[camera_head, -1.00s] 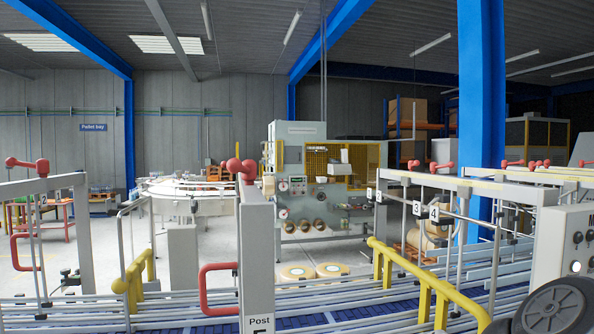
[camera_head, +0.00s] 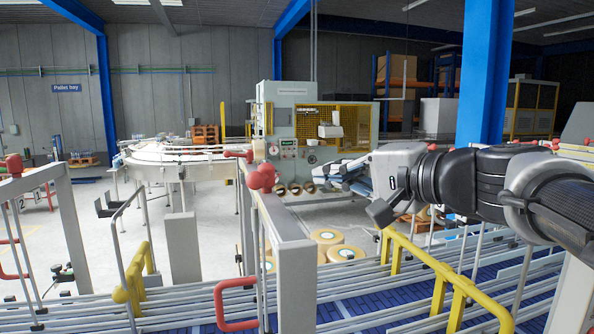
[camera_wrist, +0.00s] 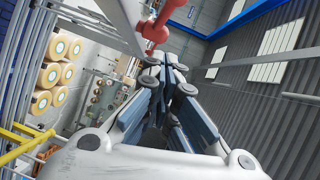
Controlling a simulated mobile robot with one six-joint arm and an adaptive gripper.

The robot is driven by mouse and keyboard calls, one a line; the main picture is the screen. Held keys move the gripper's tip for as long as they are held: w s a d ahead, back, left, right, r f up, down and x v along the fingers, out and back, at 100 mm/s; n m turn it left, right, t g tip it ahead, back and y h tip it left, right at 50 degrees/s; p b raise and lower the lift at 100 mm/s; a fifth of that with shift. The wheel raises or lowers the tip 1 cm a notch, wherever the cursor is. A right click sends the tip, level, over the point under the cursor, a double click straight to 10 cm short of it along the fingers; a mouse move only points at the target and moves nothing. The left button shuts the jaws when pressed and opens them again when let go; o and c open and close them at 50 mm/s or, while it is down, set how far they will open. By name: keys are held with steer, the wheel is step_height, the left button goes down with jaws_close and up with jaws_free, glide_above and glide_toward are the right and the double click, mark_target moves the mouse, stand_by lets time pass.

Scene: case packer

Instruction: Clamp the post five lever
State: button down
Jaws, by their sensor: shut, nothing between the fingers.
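The red lever (camera_head: 262,177) sits on top of a grey post (camera_head: 293,270) in the middle of the head view. The post's label is not visible now. A red knob (camera_head: 238,154) points left and up from it. My gripper (camera_head: 318,174) is just right of the lever, pointing left, with a small gap seen between them. In the wrist view, my gripper (camera_wrist: 168,68) has its fingers together and holds nothing. A red lever (camera_wrist: 155,30) shows just beyond the fingertips there, and whether they touch cannot be told.
A red loop handle (camera_head: 236,306) is on the post's left side. Yellow rails (camera_head: 432,270) and grey conveyor rails (camera_head: 385,292) lie below my arm. Another post with a red lever (camera_head: 14,166) stands at the far left. A machine (camera_head: 290,130) stands behind.

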mark_target(265, 175)
steer(key=shift+w+a+f+p, duration=0.3)
steer(key=shift+w+a, duration=0.5)
steer(key=shift+a, duration=0.6)
steer(key=shift+w+a+f+p, duration=0.3)
steer(key=shift+w+a, duration=0.5)
steer(key=shift+a, duration=0.65)
steer(key=shift+w+a+f+p, duration=0.3)
steer(key=shift+w+a, duration=0.5)
steer(key=shift+a, duration=0.6)
steer(key=shift+d, duration=0.1)
steer(key=shift+s+a+m+t+h, duration=0.15)
steer(key=shift+a+m+t+h, duration=0.1)
steer(key=shift+m+t+h, duration=0.05)
